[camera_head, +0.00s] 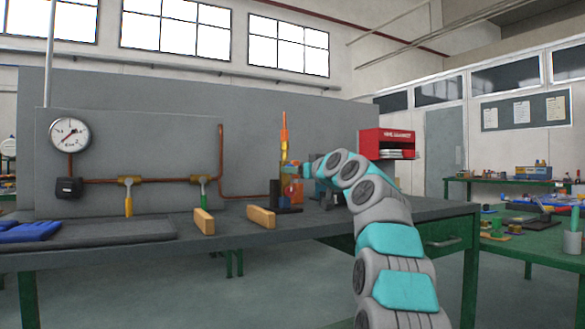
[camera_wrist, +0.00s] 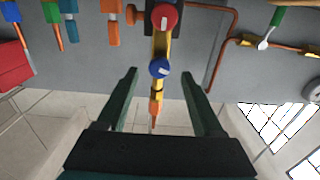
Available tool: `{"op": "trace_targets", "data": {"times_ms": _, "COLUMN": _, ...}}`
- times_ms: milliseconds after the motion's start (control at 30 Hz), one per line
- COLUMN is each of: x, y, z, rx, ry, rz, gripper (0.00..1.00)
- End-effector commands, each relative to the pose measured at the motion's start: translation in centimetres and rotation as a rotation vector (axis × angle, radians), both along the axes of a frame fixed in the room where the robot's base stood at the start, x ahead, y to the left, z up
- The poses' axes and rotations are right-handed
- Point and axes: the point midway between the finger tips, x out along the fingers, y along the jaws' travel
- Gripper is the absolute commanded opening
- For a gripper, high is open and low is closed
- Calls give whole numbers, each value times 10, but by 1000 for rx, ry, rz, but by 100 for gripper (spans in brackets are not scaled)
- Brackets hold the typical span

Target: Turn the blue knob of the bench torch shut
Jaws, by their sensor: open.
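The bench torch (camera_head: 284,150) is an upright yellow tube with an orange flame-like tip, standing on a dark base at the back of the bench. In the wrist view the scene is upside down, and the torch (camera_wrist: 158,48) runs down the middle. Its round blue knob (camera_wrist: 158,69) has a pale mark on its face, and a red knob (camera_wrist: 165,17) sits nearer the base. My gripper (camera_wrist: 160,71) is open, and its two dark fingertips appear on either side of the blue knob, apart from it. The depth between fingertips and knob is unclear.
The orange tip (camera_wrist: 155,108) points in between my fingers. Copper pipe (camera_head: 221,160) with a gauge (camera_head: 69,134) and valves with yellow (camera_head: 128,205) and green (camera_head: 203,190) handles runs left. Two wooden blocks (camera_head: 261,216) lie in front. A red box (camera_head: 385,140) is mounted to the right.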

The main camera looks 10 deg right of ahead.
Motion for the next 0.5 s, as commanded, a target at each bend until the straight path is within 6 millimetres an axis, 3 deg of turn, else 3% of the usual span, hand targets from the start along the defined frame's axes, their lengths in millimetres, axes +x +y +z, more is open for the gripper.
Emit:
{"op": "trace_targets", "data": {"times_ms": 300, "x": 26, "y": 6, "z": 0, "rx": 0, "ry": 2, "rz": -2, "gripper": 68}}
{"op": "trace_targets", "data": {"times_ms": 500, "x": 32, "y": 9, "z": -1, "rx": 0, "ry": 2, "rz": -1, "gripper": 68}}
